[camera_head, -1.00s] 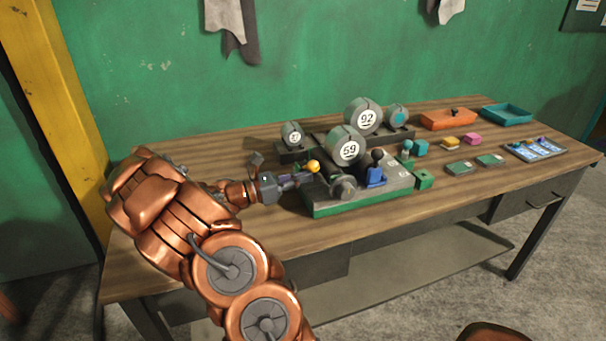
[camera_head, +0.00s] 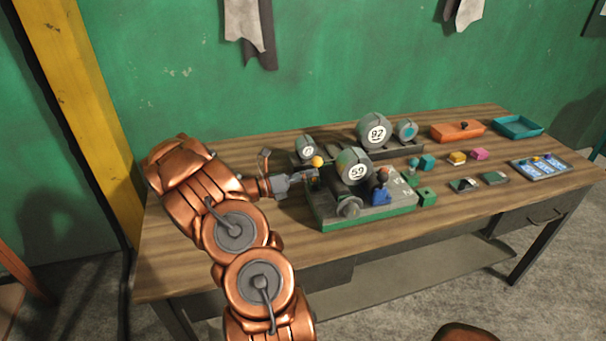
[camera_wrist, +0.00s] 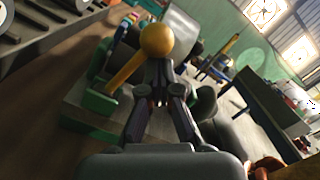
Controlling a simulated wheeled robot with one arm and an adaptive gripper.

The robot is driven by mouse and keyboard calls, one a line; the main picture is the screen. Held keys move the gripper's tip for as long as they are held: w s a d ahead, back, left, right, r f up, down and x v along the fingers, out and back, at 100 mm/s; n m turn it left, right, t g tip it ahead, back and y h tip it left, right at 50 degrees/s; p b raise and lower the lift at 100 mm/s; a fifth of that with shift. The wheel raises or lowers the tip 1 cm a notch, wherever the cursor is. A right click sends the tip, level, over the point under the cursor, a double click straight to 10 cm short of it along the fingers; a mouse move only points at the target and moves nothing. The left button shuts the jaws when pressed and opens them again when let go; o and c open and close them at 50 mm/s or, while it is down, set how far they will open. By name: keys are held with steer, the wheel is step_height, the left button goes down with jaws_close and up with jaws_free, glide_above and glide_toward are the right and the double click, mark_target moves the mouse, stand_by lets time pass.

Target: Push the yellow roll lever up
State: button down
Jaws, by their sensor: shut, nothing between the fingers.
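The yellow roll lever has a round yellow knob (camera_head: 317,161) at the left end of the green-edged machine (camera_head: 372,212). In the wrist view its knob (camera_wrist: 156,39) and yellow shaft stand just beyond my fingertips, slightly left of centre. My gripper (camera_head: 312,176) is at the left side of the machine, just below the knob in the head view. In the wrist view my gripper (camera_wrist: 158,98) is shut and empty, its tips close to the lever. I cannot tell whether they touch it.
A drum marked 59 (camera_head: 354,166) sits on the machine, with a blue lever block (camera_head: 381,196) to its right. A drum marked 92 (camera_head: 374,131) stands behind. An orange tray (camera_head: 457,132) and a teal tray (camera_head: 517,126) lie at the back right.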

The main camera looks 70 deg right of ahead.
steer(key=shift+w+d+r, duration=0.35)
steer(key=shift+w+d, duration=0.15)
steer(key=shift+d, duration=0.15)
steer(key=shift+w+d+r, duration=0.1)
steer(key=shift+r, duration=0.05)
